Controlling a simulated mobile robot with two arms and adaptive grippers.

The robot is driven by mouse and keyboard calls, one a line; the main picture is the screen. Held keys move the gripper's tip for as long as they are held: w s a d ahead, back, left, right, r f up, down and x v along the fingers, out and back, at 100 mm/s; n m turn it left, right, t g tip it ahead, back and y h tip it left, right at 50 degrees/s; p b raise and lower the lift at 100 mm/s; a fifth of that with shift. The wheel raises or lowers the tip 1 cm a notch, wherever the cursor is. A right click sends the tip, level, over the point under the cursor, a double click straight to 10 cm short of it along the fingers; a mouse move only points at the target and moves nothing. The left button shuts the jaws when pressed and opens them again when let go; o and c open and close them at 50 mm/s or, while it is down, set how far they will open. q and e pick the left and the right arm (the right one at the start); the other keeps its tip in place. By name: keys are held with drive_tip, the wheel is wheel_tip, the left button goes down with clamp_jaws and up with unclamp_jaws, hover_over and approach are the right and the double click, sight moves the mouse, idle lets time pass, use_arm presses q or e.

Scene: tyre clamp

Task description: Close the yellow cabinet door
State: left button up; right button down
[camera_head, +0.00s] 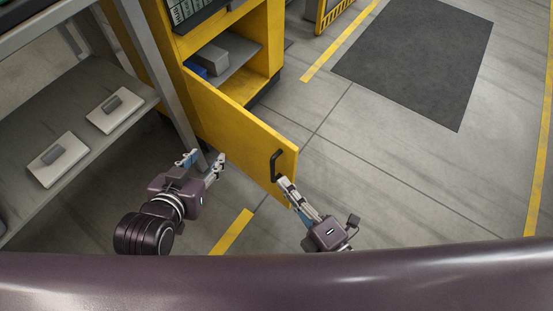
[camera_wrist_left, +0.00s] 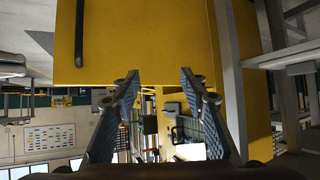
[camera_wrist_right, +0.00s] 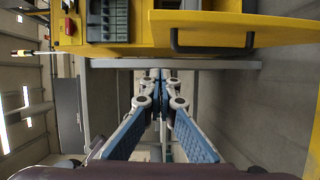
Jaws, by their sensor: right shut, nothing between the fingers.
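The yellow cabinet (camera_head: 262,62) stands at the upper middle of the head view, with its front open. Its yellow door (camera_head: 228,117) is swung out toward me, and the face with the black handle (camera_head: 274,166) is toward me. The handle also shows in the right wrist view (camera_wrist_right: 212,48). My left gripper (camera_head: 205,158) is open and empty, left of the door; in its wrist view, the door (camera_wrist_left: 140,45) is beyond the fingers. My right gripper (camera_head: 284,181) is shut and empty by the door's free edge, just below the handle. I cannot tell whether it touches the door.
Inside the cabinet are a grey box (camera_head: 209,59) and a blue item (camera_head: 196,70). A grey shelf rack (camera_head: 102,138) with several plates stands at the left, close to my left arm. A dark mat (camera_head: 415,55) lies on the open floor at the right.

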sight(274, 147)
use_arm(q)
drive_tip(key=shift+w+d+r+t, duration=0.15)
drive_tip(key=shift+w+r+t, duration=0.1)
drive_tip(key=shift+r, duration=0.3)
drive_tip(key=shift+w+d+r+t, duration=0.15)
drive_tip(key=shift+w+r+t, duration=0.1)
drive_tip(key=shift+r, duration=0.25)
use_arm(e)
drive_tip(key=shift+n, duration=0.3)
drive_tip(key=w+a, duration=0.1)
drive_tip(key=w, duration=0.2)
drive_tip(key=w+a, duration=0.1)
drive_tip(key=w, duration=0.3)
drive_tip(key=w+a, duration=0.1)
drive_tip(key=w, duration=0.3)
drive_tip(key=shift+r, duration=0.25)
drive_tip(key=shift+d, duration=0.1)
